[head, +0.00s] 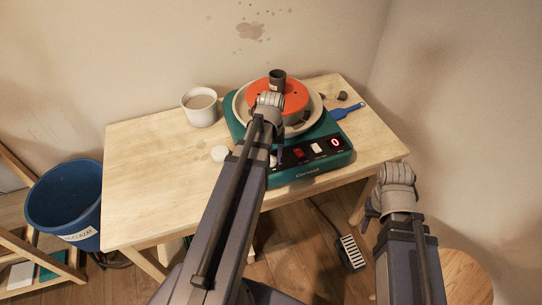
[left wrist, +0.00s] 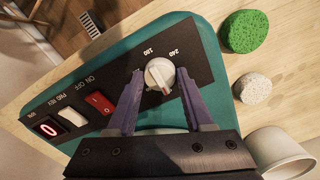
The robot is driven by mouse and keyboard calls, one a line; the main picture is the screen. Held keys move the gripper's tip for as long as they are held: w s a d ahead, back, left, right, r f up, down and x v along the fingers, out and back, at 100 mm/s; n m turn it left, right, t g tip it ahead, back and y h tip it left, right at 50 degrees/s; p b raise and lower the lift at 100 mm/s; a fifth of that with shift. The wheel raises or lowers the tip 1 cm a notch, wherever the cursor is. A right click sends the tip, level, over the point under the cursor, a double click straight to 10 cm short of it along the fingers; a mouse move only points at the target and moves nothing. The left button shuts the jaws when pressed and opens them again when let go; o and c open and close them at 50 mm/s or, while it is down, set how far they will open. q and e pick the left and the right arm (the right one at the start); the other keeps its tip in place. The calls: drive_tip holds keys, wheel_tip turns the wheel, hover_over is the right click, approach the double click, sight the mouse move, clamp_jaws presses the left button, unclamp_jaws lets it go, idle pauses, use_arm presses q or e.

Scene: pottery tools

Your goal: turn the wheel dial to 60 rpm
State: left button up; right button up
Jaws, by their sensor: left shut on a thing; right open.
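The teal pottery wheel (head: 300,180) stands on the table with its black control panel at the front. The white dial (left wrist: 158,74) has a red pointer mark, and the labels 180 and 240 show beside it. The other dial labels are hidden behind my gripper. My left gripper (left wrist: 160,77) is shut on the dial, one purple finger on each side. In the head view the left arm covers most of the dial. The red display shows 0 (head: 335,142) at the panel's right end. My right gripper (head: 372,208) is open and empty, right of the table's front edge.
A red rocker switch (left wrist: 100,103) and a white rocker switch (left wrist: 72,117) sit between dial and display. A green sponge (left wrist: 245,31), a pale sponge (left wrist: 253,88) and a mug (head: 200,107) are beside the wheel. A blue bucket (head: 64,195) stands left; a pedal (head: 351,253) lies below.

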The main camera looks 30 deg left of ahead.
use_arm(q)
clamp_jaws()
drive_tip(key=shift+m, duration=0.3)
drive_tip(key=m, duration=0.5)
drive_tip(key=shift+m, duration=0.3)
drive_tip(key=m, duration=0.5)
drive_tip(key=shift+m, duration=0.4)
drive_tip(key=o, duration=1)
unclamp_jaws()
drive_tip(key=shift+o, duration=0.2)
